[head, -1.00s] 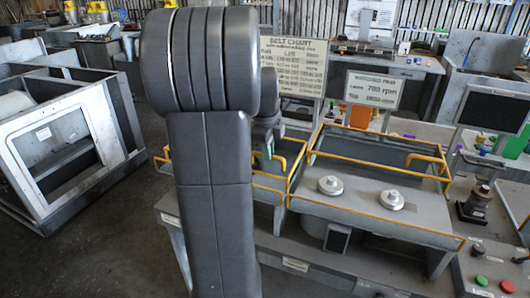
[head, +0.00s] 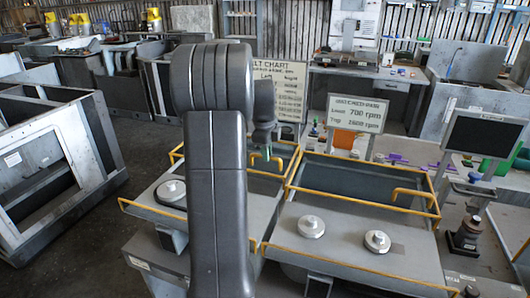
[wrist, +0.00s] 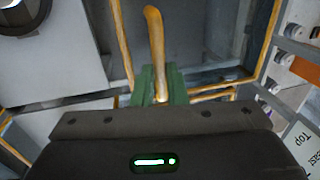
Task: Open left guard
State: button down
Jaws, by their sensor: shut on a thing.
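The left guard is a yellow-railed frame (head: 285,178) on the left grey blower housing, largely hidden behind my arm in the head view. Its yellow handle (wrist: 154,40) stands up between the green fingers of my gripper (wrist: 158,85) in the wrist view. My gripper is shut on this handle. In the head view my gripper (head: 264,156) shows small, just right of my arm at the back of the left housing. A round metal pulley (head: 171,190) sits uncovered on the left housing. I cannot tell how far the guard is open.
The right housing has its own yellow rails (head: 350,249), a handle (head: 412,193) and two pulleys (head: 311,227). A belt chart sign (head: 275,80) and an rpm sign (head: 357,113) stand behind. A monitor (head: 484,134) stands at right. Open floor (head: 85,245) lies to the left.

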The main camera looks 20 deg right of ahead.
jog(key=shift+w+d+r, duration=0.1)
jog(key=shift+w+r, duration=0.05)
jog(key=c, duration=1.8)
grip_release()
jog(key=o, duration=0.3)
jog(key=shift+w, duration=0.15)
jog(key=shift+o, duration=0.2)
notch_tip(320, 180, up, 13)
jog(key=s+a+b, duration=0.1)
jog(key=s, duration=0.1)
jog(key=shift+s+a+r, duration=0.15)
jog(key=shift+s+a, duration=0.05)
jog(key=shift+a, duration=0.05)
